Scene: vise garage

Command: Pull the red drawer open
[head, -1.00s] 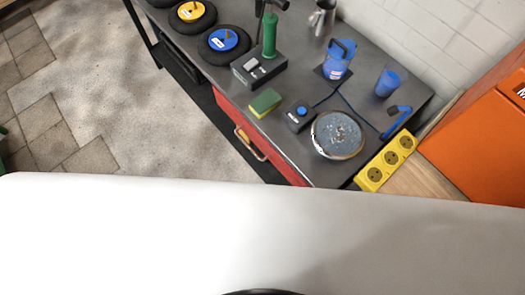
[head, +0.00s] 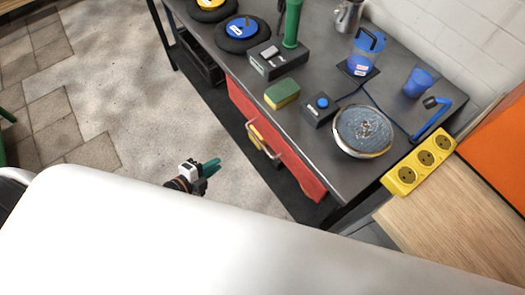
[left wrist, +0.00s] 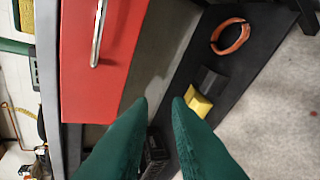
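The red drawer (head: 275,140) sits under the front edge of the grey workbench, with a metal bar handle (head: 264,142) on its face. It looks shut in the head view. In the left wrist view the red drawer front (left wrist: 105,60) and its handle (left wrist: 98,32) show at upper left. My left gripper (head: 210,168) is in front of the bench, left of the drawer and apart from it. Its green fingers (left wrist: 160,105) are parted with nothing between them. My right gripper is not in view.
The workbench top (head: 330,80) carries a sponge (head: 282,94), a black box with a blue button (head: 320,108), a round metal dish (head: 363,130) and a blue pitcher (head: 366,50). A yellow socket strip (head: 420,165) is at the right. Floor before the drawer is clear.

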